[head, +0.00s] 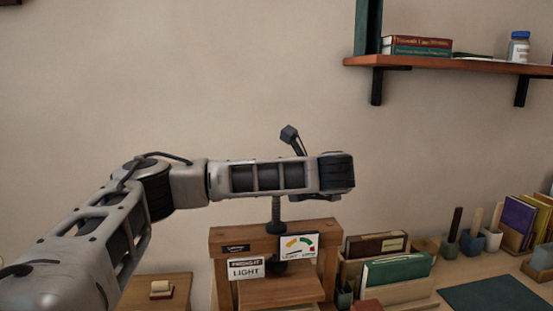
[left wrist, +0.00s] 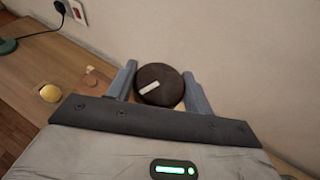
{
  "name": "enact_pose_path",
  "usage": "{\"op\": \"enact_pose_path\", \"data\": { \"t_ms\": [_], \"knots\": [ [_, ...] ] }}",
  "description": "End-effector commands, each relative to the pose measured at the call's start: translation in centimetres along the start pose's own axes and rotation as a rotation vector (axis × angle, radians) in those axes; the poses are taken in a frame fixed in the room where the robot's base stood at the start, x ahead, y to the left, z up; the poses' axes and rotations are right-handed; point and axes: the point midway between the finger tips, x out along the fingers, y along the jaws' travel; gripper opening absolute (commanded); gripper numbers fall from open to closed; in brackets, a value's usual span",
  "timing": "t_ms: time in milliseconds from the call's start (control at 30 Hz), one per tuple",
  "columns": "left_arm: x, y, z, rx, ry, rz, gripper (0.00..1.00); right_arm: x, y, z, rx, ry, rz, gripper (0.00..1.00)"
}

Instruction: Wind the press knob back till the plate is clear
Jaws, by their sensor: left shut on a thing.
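The wooden book press (head: 220,242) stands on the bench, with its upright dark screw (head: 276,212) through the top beam. A small gauge (head: 299,246) and a "LIGHT" label (head: 245,268) are on its front. A wooden board (head: 282,291) shows low in the frame; whether the plate touches anything is unclear. The round dark knob (left wrist: 160,92) with a white mark shows in the left wrist view. My left gripper (left wrist: 159,72) is shut on it, one finger each side. In the head view my left arm hides knob and fingers. My right gripper is out of view.
Right of the press are wooden holders with a green book (head: 396,270) and a brown book (head: 376,244), then tool pots (head: 471,243). A wall shelf (head: 450,64) hangs upper right. A dark mat (head: 495,295) lies at the right.

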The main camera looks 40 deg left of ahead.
Motion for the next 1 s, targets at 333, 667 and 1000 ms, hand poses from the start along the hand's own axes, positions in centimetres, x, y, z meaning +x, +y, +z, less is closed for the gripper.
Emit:
{"op": "enact_pose_path", "data": {
  "t_ms": [333, 667, 1000],
  "knots": [
    [0.1, 0.1, -0.5, -0.04, 0.006, 0.16, 0.28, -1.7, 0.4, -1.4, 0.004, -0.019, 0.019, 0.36],
    [0.2, 0.1, -0.9, -0.082, 0.007, 0.262, 0.28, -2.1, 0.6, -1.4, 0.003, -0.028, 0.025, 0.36],
    [0.3, 0.1, -1.1, -0.092, 0.01, 0.285, 0.28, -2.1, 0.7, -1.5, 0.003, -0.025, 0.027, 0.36]
  ]
}}
